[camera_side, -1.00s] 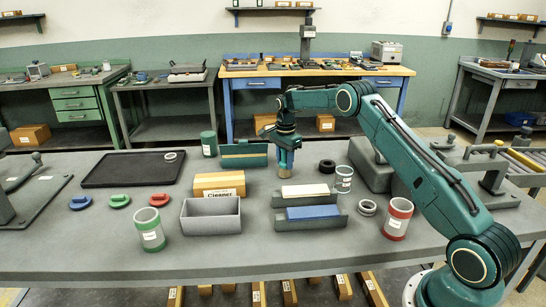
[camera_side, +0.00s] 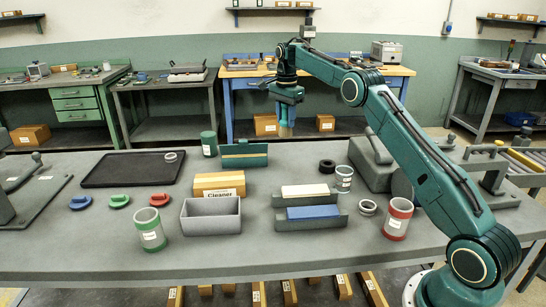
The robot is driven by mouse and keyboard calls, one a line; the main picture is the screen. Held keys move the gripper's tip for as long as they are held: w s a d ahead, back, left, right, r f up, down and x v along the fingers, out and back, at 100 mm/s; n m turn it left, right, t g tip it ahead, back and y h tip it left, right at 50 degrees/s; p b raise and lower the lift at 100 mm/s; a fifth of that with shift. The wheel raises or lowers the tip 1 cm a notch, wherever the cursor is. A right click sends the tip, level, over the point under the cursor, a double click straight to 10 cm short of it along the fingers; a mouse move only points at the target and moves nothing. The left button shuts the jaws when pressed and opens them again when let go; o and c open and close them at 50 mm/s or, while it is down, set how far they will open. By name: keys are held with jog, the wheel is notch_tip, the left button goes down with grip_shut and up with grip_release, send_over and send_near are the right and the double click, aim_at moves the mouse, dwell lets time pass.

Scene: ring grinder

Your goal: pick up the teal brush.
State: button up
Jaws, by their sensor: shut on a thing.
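My gripper (camera_side: 286,115) is raised well above the bench, over its back middle part. It is shut on the teal brush (camera_side: 286,131), whose tan bristle end points down below the fingers. The fingers cover much of the brush's handle. The brush hangs upright and clear of the bench top, with the back wall area behind it.
The grey bench (camera_side: 110,240) holds a teal holder (camera_side: 244,155), a yellow Cleaner box (camera_side: 219,184), a grey bin (camera_side: 210,215), white and blue stones (camera_side: 312,212), and a black tray (camera_side: 130,170). Cups and rings stand around. The bench below the brush is clear.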

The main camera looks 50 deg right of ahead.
aim_at(285, 106)
jog(key=shift+w+r, duration=0.1)
jog(key=shift+r, duration=1.9)
jog(key=shift+r, duration=0.2)
